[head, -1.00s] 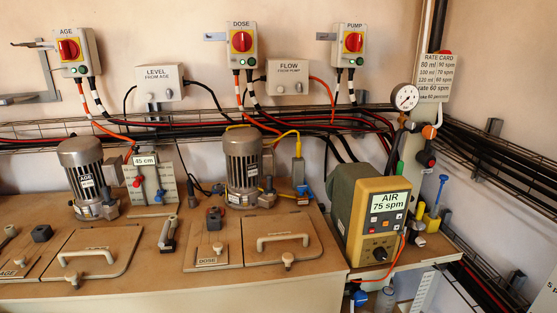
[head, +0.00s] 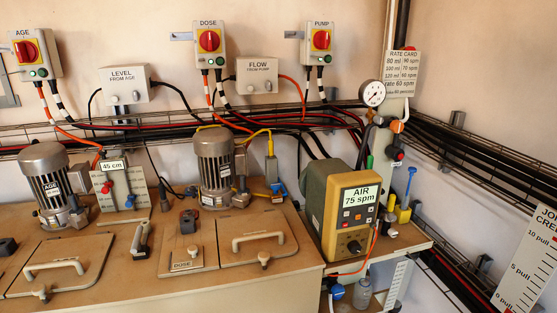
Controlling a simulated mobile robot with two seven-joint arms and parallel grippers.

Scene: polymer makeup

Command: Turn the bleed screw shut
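The yellow-fronted dosing pump (head: 345,215) stands on a shelf at the right of the tank top. Its display (head: 361,194) reads "AIR 75 spm". A dark knob (head: 354,246) sits low on its front. Beside the pump, fittings with an orange knob (head: 397,126) and a dark red-and-black knob (head: 398,154) sit below a round gauge (head: 372,93). I cannot tell which small part is the bleed screw, or whether it is open. Neither of my grippers is in view.
A blue-topped rod (head: 411,178) and a yellow part (head: 391,203) stand right of the pump. An orange tube (head: 374,240) hangs at its right side. Lidded hatches (head: 259,239) and motors (head: 214,165) fill the tank top. A scale board (head: 527,262) stands at the far right.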

